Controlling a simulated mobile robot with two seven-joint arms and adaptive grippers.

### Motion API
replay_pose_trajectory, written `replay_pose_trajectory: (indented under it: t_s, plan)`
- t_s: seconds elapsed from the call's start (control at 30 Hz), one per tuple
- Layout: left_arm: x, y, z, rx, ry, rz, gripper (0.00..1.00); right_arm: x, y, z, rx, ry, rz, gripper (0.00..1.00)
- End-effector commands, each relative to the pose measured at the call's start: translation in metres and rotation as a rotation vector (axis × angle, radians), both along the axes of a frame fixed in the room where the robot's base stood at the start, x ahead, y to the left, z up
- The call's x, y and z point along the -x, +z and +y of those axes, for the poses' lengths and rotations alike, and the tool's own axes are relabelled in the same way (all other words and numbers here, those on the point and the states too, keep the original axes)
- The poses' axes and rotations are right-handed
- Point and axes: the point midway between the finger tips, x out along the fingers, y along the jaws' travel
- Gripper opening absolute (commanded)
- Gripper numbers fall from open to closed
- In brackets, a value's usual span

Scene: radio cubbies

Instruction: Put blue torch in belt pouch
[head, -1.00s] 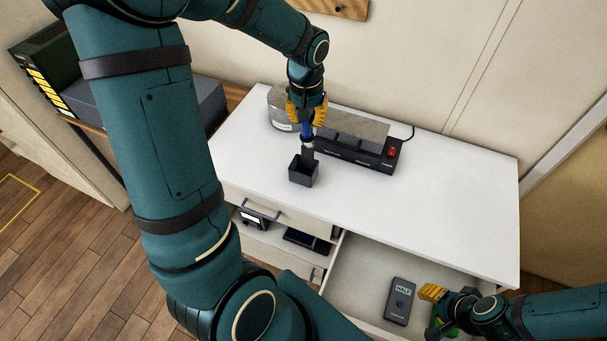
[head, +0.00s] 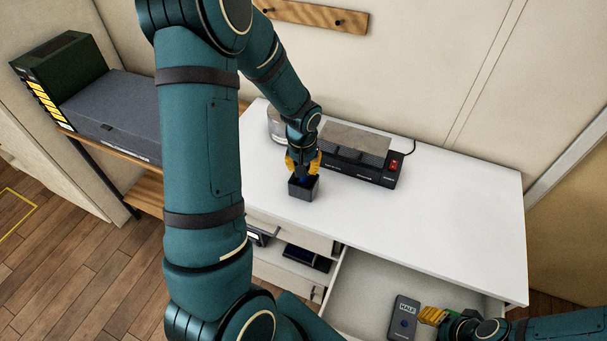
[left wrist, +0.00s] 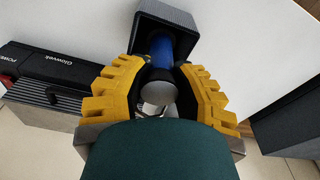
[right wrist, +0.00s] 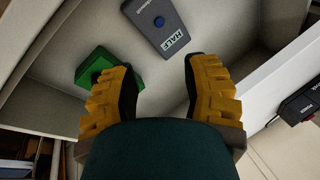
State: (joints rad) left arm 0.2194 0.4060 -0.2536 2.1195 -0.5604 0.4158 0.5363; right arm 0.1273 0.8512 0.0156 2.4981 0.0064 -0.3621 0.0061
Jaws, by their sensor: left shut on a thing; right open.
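The blue torch (left wrist: 160,50) is upright between the fingers of my left gripper (left wrist: 158,75), which is shut on it. The torch's far part is inside the dark open-topped belt pouch (left wrist: 180,15); whether it touches the bottom is hidden. In the head view the pouch (head: 303,190) stands on the white desk, with my left gripper (head: 303,165) right above its mouth. My right gripper (right wrist: 160,90) is open and empty over the open drawer; it also shows in the head view (head: 432,318).
The open drawer (right wrist: 220,75) holds a grey device marked HALF (right wrist: 160,25) and a green object (right wrist: 95,70). A black charger strip (head: 370,170) with a red switch lies behind the pouch. The desk's right side (head: 460,210) is clear.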

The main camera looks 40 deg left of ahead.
Motion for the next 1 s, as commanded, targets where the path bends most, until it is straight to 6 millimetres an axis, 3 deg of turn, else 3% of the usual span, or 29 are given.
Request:
replay_pose_trajectory:
  t_s: [0.2,0.63,0.67,0.7,0.73,1.0]
  plan:
    - [0.001,-0.034,0.0,0.001,0.0,0.003,0.0,0.002,-0.007,0.0,-0.001,0.004,0.004,0.47]
    - [0.0,-0.039,0.0,0.0,0.0,0.001,0.0,0.003,-0.011,0.001,-0.002,0.006,0.007,0.47]
    - [0.0,-0.038,0.0,0.0,0.0,0.001,0.37,0.003,-0.01,0.001,-0.002,0.006,0.007,0.47]
    - [0.0,-0.038,0.0,0.0,0.0,0.001,0.51,0.003,-0.01,0.001,-0.002,0.005,0.008,0.47]
    - [0.0,-0.038,0.0,0.0,0.0,0.001,0.55,0.003,-0.01,0.0,-0.002,0.006,0.007,0.47]
    - [0.0,-0.037,0.0,0.0,0.0,0.001,0.55,0.003,-0.009,0.001,-0.002,0.005,0.007,0.47]
